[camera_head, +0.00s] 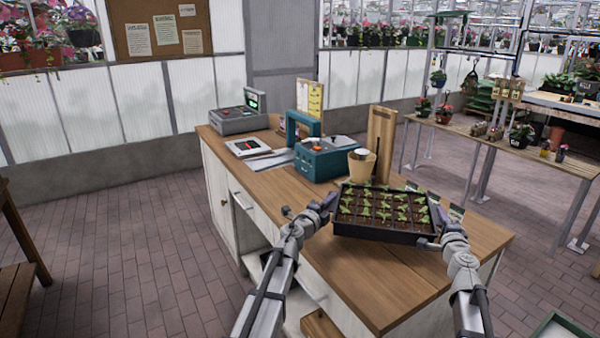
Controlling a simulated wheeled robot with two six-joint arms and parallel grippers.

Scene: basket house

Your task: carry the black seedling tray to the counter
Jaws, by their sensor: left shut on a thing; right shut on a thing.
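The black seedling tray (385,236) holds brown soil cells with rows of small green seedlings. It is at the near right part of the wooden counter (375,290), over its top; I cannot tell whether it touches the surface. My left gripper (329,206) is shut on the tray's left edge. My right gripper (432,243) is shut on the tray's right edge, near its front corner. The fingertips are small and partly hidden against the tray.
Behind the tray stand a beige pot (361,166), an upright wooden board (381,140) and a teal box (322,160). A grey register (240,118) and a tablet-like device (247,147) are further left. The counter's front part is clear. A plant bench (480,135) stands at right.

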